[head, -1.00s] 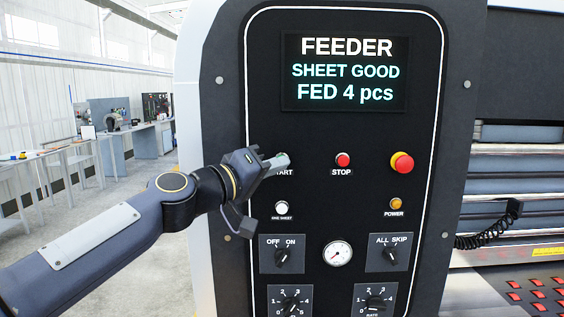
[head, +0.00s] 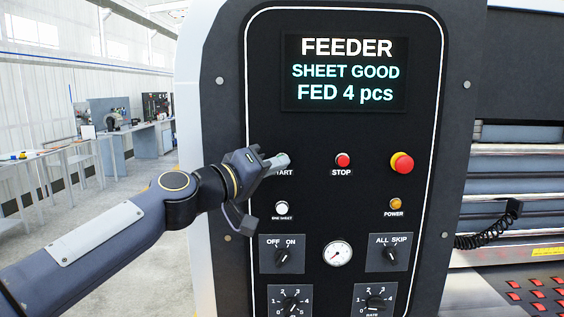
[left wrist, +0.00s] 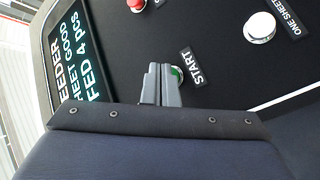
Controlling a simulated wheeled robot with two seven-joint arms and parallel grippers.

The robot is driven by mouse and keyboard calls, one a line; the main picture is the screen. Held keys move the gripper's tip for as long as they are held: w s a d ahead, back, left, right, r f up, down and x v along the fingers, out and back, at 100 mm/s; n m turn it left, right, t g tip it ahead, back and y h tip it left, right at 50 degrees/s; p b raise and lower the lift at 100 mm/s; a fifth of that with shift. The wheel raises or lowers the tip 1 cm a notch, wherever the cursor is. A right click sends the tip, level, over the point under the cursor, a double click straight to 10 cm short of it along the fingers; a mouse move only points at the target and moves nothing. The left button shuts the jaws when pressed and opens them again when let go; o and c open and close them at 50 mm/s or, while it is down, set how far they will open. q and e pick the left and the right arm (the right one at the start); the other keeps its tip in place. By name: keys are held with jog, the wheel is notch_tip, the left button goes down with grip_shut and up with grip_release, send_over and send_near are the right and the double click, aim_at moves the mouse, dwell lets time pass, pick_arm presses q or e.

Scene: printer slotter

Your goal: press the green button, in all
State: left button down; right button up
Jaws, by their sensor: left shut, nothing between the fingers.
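The green button (left wrist: 177,73) shows in the left wrist view beside the START label (left wrist: 192,66), partly covered by my fingers. The display (head: 346,72) reads FEEDER, SHEET GOOD, FED 4 pcs. My right gripper is not in view.
On the same black panel are the red STOP button (head: 342,160), a red emergency knob (head: 402,163), a white ONE SHEET button (head: 281,208), an orange POWER light (head: 396,204), rotary switches and a gauge (head: 337,254). Workbenches (head: 75,165) stand far left.

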pick_arm(q)
jog(key=shift+w, duration=0.2)
dwell(0.5)
jog(key=shift+s+b, duration=0.45)
jog(key=shift+s, duration=0.5)
jog(key=shift+s, duration=0.1)
jog(key=s+b, duration=0.1)
jog(key=s, duration=0.4)
jog(key=shift+b, duration=0.3)
jog(key=shift+w, duration=0.1)
